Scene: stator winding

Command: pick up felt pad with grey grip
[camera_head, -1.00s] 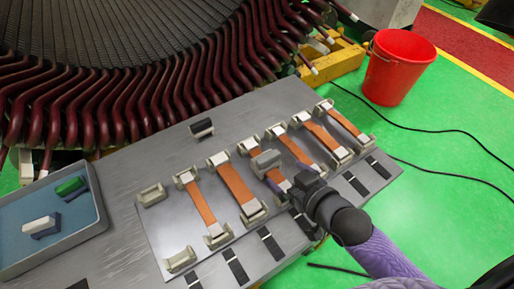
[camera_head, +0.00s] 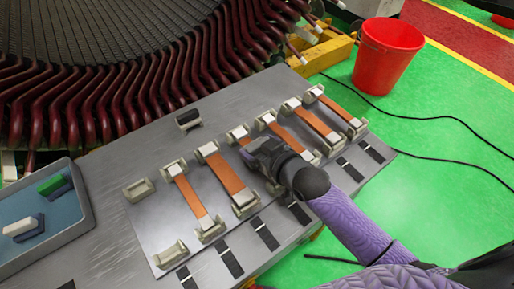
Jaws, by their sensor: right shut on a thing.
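My right gripper (camera_head: 260,155) reaches in from the lower right over the third copper bar from the left on the metal plate. It is shut on the felt pad with the grey grip. The pad is hidden behind the gripper and wrist, so I cannot tell whether it touches the bar. My left gripper is not in view.
A blue-lined tray (camera_head: 82,222) at the left holds a pad with a white grip (camera_head: 22,227) and one with a green grip (camera_head: 52,185). A dark block (camera_head: 188,118) sits behind the plate (camera_head: 150,235). Several copper bars (camera_head: 190,196) lie in white end holders. A red bucket (camera_head: 388,58) stands on the floor.

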